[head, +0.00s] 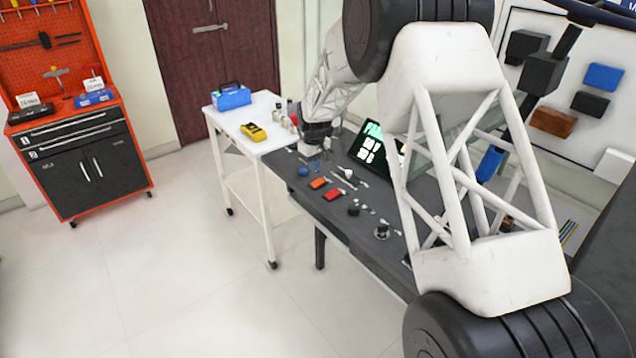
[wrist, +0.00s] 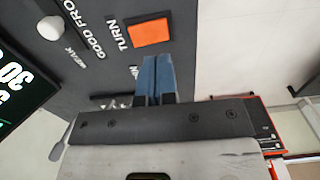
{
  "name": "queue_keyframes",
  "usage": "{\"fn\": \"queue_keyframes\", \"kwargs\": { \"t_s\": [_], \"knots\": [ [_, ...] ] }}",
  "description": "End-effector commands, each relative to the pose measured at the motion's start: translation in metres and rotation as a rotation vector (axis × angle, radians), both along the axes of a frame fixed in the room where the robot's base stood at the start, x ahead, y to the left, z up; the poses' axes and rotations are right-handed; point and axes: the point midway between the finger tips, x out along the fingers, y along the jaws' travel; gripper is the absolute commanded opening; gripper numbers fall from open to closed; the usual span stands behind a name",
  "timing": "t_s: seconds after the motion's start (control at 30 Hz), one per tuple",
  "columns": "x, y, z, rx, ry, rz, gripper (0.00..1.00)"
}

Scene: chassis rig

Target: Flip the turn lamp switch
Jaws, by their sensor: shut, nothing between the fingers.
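An orange rectangular switch (wrist: 150,32) lies on the dark panel in the wrist view, with the label TURN printed beside it. The head view shows it as a small orange block (head: 318,183) on the dark bench panel. My gripper (wrist: 156,60) has its blue fingers shut together and empty. Its tips appear just short of the orange switch in the wrist view; whether they touch it or hover cannot be told. The switch's tilt is unclear.
A lit screen (head: 372,147) stands behind. A white side table (head: 268,140) with a yellow tool (head: 253,132) adjoins the left end. A pale knob (wrist: 50,28) shows in the wrist view.

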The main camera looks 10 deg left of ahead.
Motion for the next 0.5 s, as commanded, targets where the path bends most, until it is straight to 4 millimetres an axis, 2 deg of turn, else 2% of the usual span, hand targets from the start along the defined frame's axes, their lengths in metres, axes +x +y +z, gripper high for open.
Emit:
{"fn": "queue_keyframes", "kwargs": {
  "t_s": [0.2,0.5],
  "knots": [
    [0.0002,0.0001,0.0099,0.001,-0.001,0.0,0.0],
    [0.0001,0.0001,0.0116,0.0,0.0,0.0,0.0]
  ]
}}
